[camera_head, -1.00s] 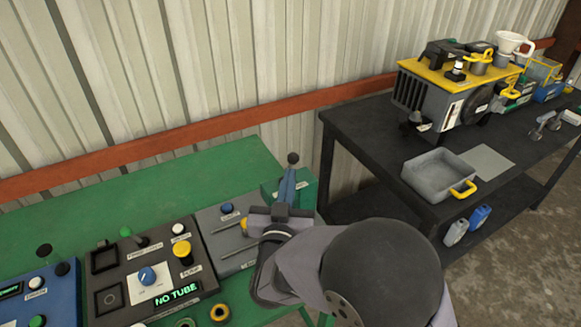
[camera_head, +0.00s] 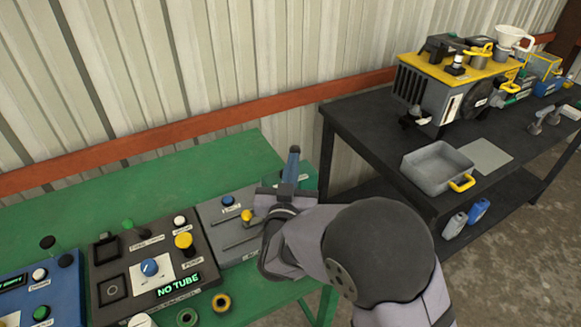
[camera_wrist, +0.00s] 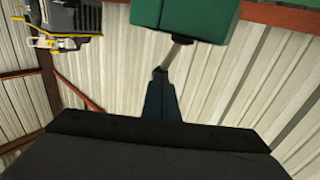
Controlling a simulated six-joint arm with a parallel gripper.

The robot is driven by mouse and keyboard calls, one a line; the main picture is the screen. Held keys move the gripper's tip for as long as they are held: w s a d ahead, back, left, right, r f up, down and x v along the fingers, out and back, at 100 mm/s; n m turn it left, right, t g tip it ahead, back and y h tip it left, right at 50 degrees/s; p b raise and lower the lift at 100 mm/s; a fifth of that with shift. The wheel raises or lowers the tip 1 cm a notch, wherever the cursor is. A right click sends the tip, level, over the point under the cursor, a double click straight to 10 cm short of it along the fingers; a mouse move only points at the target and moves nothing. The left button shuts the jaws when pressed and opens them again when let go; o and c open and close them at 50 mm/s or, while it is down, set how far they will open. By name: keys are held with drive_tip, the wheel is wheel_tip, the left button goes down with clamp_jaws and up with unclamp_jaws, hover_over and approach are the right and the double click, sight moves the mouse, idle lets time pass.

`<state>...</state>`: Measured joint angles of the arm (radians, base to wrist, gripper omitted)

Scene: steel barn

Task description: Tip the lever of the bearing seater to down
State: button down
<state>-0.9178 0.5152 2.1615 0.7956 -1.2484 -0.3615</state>
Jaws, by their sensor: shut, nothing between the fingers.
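The bearing seater appears to be the green box (camera_head: 309,177) at the right end of the green bench, mostly behind my gripper in the head view. In the wrist view the green box (camera_wrist: 185,18) fills the top middle. A grey metal lever rod (camera_wrist: 178,54) runs from it to the tips of my fingers. The lever's ball knob is hidden, and its angle is hard to tell. My gripper (camera_head: 294,152) is shut and empty, its blue fingers together. In the wrist view its fingertips (camera_wrist: 160,73) overlap the end of the rod; contact cannot be told.
A grey slider panel (camera_head: 232,222) and a dark "NO TUBE" panel (camera_head: 110,262) with knobs stand left of my gripper. A black table (camera_head: 365,130) on the right holds a yellow-topped machine (camera_head: 440,85) and a grey tray (camera_head: 437,165). The back of the green bench is clear.

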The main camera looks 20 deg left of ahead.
drive_tip(key=shift+w+d+r, duration=0.1)
drive_tip(key=shift+w+r, duration=0.1)
drive_tip(key=shift+r, duration=0.2)
drive_tip(key=shift+s, duration=0.1)
drive_tip(key=s+d+b, duration=0.2)
drive_tip(key=s, duration=1.2)
drive_tip(key=shift+f+b, duration=0.35)
drive_tip(key=shift+b, duration=0.05)
drive_tip(key=shift+w+d, duration=0.1)
